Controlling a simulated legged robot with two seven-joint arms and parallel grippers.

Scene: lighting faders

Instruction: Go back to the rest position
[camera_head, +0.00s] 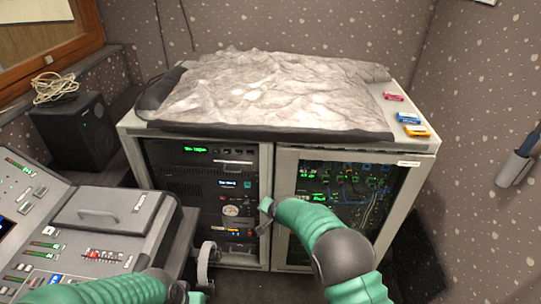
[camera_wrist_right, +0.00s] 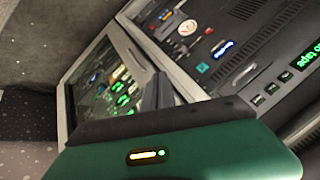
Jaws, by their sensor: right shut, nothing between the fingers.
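My right arm comes in from the lower right in the head view. Its small dark gripper (camera_head: 265,212) is shut and empty in front of the rack cabinet, near the gap between its left bay and glass door. In the right wrist view a dark grey finger part (camera_wrist_right: 158,92) shows beyond the green wrist housing, with the cabinet behind.
The lighting console (camera_head: 120,258) with faders and buttons is at the left. The rack cabinet (camera_head: 284,205) stands ahead, topped by a crumpled grey cover (camera_head: 270,90) and small coloured boxes (camera_head: 408,118). A black speaker (camera_head: 78,132) stands at back left. Floor at the right is clear.

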